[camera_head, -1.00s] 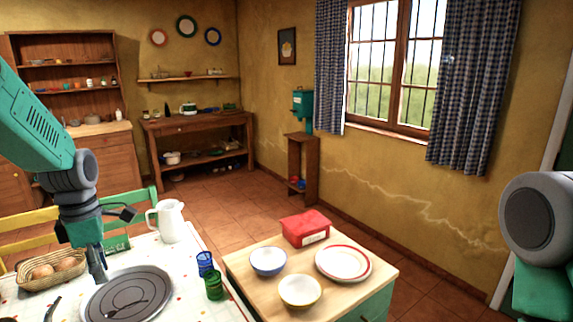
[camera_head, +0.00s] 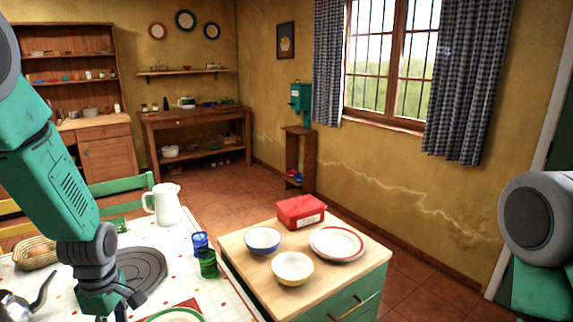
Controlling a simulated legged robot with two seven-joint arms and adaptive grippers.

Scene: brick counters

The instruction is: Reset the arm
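My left arm comes in from the left and hangs down over the table. My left gripper (camera_head: 112,312) is at the bottom edge of the picture, its fingertips cut off or hidden, so its opening does not show. It is in front of a dark grey round plate (camera_head: 142,268). My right arm shows only as a rounded joint at the right edge; its gripper is out of the picture.
The table (camera_head: 165,240) holds a white pitcher (camera_head: 166,204), a blue glass (camera_head: 200,243), a green glass (camera_head: 208,264), a basket (camera_head: 36,254) and a metal pot (camera_head: 18,306). A cabinet (camera_head: 340,290) beside it carries two bowls, plates (camera_head: 337,243) and a red box (camera_head: 301,211).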

